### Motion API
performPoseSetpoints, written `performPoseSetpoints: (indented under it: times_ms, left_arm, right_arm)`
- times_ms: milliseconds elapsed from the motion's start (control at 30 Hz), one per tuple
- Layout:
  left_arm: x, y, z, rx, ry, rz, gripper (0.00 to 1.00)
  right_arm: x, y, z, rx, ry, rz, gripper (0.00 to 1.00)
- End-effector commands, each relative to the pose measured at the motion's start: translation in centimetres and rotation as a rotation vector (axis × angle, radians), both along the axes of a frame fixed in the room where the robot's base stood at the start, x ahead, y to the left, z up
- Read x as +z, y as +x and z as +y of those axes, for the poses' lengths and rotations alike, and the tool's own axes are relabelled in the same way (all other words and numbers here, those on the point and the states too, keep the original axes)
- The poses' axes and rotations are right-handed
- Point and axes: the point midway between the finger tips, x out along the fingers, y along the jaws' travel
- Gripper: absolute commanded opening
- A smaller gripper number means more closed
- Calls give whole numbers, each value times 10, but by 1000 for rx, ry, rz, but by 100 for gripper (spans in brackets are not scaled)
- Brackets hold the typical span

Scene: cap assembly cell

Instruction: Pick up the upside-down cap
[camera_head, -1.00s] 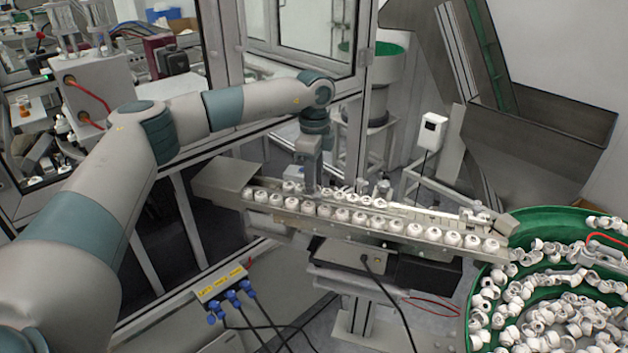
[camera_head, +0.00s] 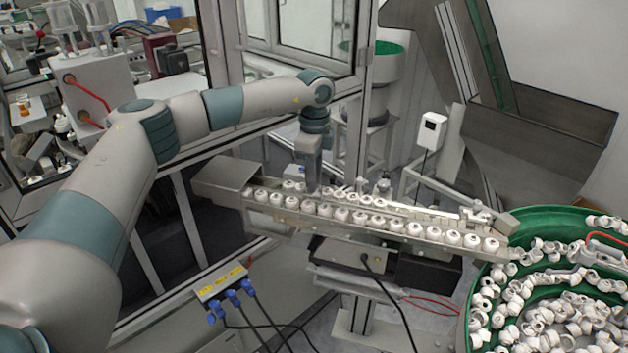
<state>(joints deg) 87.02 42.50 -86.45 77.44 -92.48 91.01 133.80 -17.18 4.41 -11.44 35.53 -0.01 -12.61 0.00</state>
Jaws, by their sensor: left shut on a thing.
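My left arm reaches in from the left, and its gripper (camera_head: 311,188) points down at the back row of the cap track (camera_head: 345,228). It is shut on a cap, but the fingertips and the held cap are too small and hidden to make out. White caps (camera_head: 342,214) stand in a front row along the track, with more caps (camera_head: 366,202) in the row behind. Which cap is upside down cannot be told at this size. My right gripper is not in view.
A green bowl (camera_head: 528,222) full of loose white caps stands at the right end of the track. A grey box (camera_head: 224,178) closes the track's left end. A glass-panelled frame (camera_head: 310,25) stands behind, and cables hang below in front.

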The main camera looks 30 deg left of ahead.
Motion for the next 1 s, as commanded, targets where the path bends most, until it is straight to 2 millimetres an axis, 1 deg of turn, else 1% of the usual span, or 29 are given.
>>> performPoseSetpoints:
  times_ms: [233, 1000]
  left_arm:
    - [6, 0, 0, 0, 0, -1, 15]
    - [45, 0, 0, 0, 0, -1, 15]
  right_arm:
    - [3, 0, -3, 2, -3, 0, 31]
    - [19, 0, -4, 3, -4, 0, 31]
